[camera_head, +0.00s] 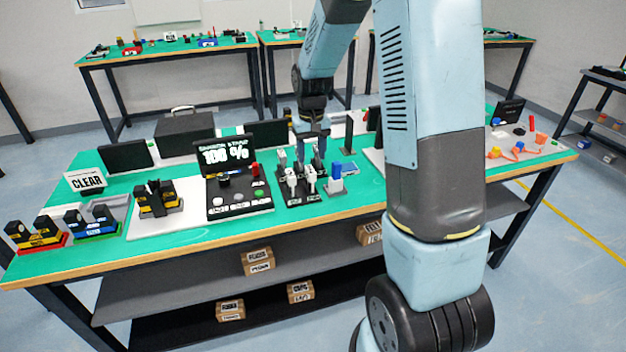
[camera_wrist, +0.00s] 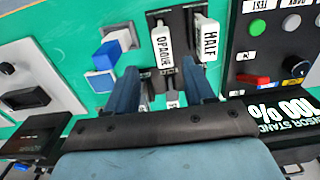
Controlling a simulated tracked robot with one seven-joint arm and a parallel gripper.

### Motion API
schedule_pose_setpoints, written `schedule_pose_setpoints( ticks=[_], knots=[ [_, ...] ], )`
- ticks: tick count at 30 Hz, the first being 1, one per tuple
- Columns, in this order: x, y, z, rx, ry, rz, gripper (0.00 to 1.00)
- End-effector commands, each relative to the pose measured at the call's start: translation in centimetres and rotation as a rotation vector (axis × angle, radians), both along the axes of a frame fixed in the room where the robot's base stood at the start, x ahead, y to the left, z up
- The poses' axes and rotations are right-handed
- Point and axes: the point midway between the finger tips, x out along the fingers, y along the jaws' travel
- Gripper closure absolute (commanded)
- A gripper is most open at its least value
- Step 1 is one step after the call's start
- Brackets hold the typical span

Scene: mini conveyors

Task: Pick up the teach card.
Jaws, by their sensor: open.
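No label reading "teach" is legible, so I cannot tell which piece is the teach card. White upright cards stand in dark holders at the middle of the green table. In the wrist view one reads OPAQUE (camera_wrist: 162,42) and one reads HALF (camera_wrist: 207,40). They also show in the head view as small white pieces, one on the left (camera_head: 291,177) and one on the right (camera_head: 311,176). My gripper (camera_head: 311,150) points down just behind them, open. In the wrist view its blue fingers (camera_wrist: 161,72) stand apart, with a partly hidden light-coloured piece between them.
A blue-and-white block (camera_head: 336,178) stands right of the cards. A black control box (camera_head: 238,200) with a 100 % display (camera_head: 225,153) stands left. A CLEAR sign (camera_head: 86,181) and dark pieces on trays are farther left. My arm hides part of the table's right.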

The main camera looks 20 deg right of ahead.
Motion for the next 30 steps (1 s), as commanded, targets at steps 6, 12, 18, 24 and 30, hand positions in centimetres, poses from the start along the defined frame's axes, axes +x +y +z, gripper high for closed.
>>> schedule_pose_setpoints(
  ticks=[6, 12, 18, 24, 30],
  knots=[
    [0.0, 0.1, -1.3, 0.000, 0.000, 0.000, 0.47],
    [-0.6, 0.5, -3.5, 0.000, 0.003, 0.000, 0.47],
    [-0.7, 0.6, -5.9, 0.000, 0.002, 0.000, 0.47],
    [-0.7, 0.6, -6.5, 0.000, -0.001, 0.001, 0.47],
    [-0.6, 0.7, -6.4, 0.000, -0.001, 0.001, 0.53]
  ],
)
